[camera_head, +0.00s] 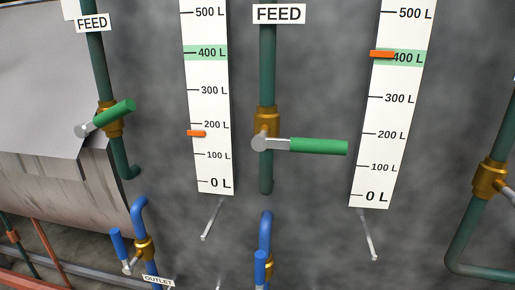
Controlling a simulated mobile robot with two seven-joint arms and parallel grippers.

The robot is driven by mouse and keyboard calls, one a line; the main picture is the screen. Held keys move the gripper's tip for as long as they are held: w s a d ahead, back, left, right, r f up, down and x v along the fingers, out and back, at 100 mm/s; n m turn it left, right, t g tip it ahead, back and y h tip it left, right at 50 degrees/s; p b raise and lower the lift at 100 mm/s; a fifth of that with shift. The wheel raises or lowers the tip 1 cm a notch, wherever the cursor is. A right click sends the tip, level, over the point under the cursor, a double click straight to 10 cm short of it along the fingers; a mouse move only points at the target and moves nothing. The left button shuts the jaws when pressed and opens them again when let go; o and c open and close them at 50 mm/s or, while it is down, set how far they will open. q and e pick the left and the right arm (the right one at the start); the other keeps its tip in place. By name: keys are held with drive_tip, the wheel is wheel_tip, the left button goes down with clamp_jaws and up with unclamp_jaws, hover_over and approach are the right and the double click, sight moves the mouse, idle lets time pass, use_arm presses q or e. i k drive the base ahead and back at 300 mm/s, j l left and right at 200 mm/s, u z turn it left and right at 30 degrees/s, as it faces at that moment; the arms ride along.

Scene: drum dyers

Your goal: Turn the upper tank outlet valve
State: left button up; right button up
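Two blue outlet pipes with valves show low in the head view. The left one has a brass body (144,248) and a blue handle (117,244) standing roughly upright, with an OUTLET label (159,281) just below. The middle blue pipe (265,232) has an upright blue handle (260,267), cut off by the bottom edge. The frame does not show which of these is the upper tank's outlet. Neither of my grippers is in view.
Above are green-handled feed valves: the middle handle (318,146) lies horizontal, the left handle (113,115) is tilted. Another brass valve (490,178) is at right. The left gauge (209,110) has its orange marker below 200 L; the right gauge (388,110) marker is near 400 L.

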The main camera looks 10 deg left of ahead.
sight(115, 233)
drive_tip(key=u, duration=1.55)
drive_tip(key=i+j+z, duration=0.1)
drive_tip(key=j, duration=0.25)
drive_tip(key=i+j, duration=0.25)
drive_tip(key=i+j+z, duration=0.15)
drive_tip(key=j, duration=0.3)
drive_tip(key=i+j+z, duration=0.1)
drive_tip(key=j, duration=0.25)
drive_tip(key=i+j+z, duration=0.1)
drive_tip(key=j, duration=0.3)
drive_tip(key=i, duration=0.1)
